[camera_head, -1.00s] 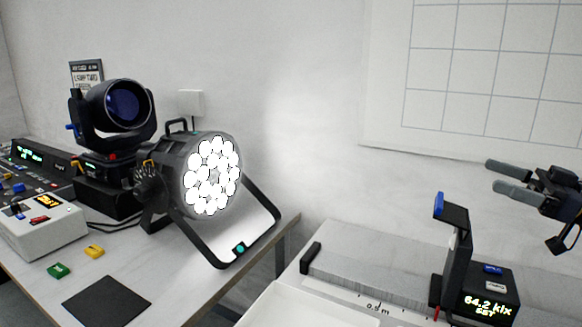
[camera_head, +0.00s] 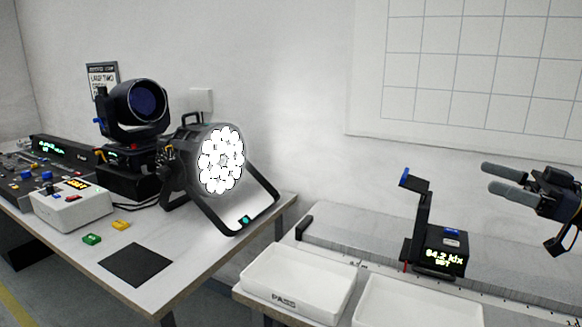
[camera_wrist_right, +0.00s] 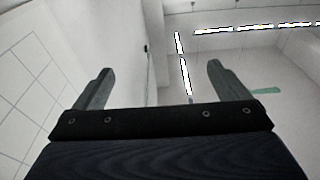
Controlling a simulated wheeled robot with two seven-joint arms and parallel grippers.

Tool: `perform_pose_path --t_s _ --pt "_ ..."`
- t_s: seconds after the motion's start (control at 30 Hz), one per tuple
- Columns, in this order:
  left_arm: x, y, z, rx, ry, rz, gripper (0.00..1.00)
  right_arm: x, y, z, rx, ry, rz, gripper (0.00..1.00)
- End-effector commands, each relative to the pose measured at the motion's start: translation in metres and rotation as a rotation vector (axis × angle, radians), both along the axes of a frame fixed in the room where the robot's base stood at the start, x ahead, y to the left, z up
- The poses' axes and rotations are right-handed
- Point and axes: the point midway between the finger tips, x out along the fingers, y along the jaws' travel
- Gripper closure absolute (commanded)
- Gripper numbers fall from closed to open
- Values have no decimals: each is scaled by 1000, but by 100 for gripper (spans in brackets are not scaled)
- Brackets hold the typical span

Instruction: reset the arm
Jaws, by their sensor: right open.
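My right gripper (camera_head: 502,179) is at the right edge of the head view, raised above the right-hand bench and pointing left. It is open and empty. In the right wrist view its two fingers (camera_wrist_right: 158,85) stand apart with only wall and ceiling beyond them. My left gripper is not in view. A lit par can (camera_head: 221,160) stands on the left table, its many white lenses glowing. A light meter (camera_head: 440,250) with a lit display stands on the right bench, below and left of my right gripper, apart from it.
White trays (camera_head: 298,262) sit along the right bench's front. A gridded panel (camera_head: 470,70) hangs behind.

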Motion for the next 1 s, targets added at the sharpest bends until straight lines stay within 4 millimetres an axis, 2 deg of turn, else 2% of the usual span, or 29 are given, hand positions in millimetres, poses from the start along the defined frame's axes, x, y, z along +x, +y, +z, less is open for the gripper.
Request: perform_pose_path --t_s 0.17,0.37,0.57,0.67,0.8,0.9,1.0 --pt "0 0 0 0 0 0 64 -1 30 -8 -18 130 18 5" --pt "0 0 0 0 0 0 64 -8 70 -26 -51 327 24 5" --pt "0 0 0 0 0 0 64 -33 123 -63 -117 609 -10 5" --pt "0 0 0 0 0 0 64 -58 151 -92 -167 775 -60 5" --pt "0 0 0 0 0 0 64 -114 184 -150 -257 1018 -200 5" --pt "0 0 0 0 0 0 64 -152 193 -191 -305 1131 -320 5" --pt "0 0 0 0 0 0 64 -182 196 -226 -336 1190 -426 5"
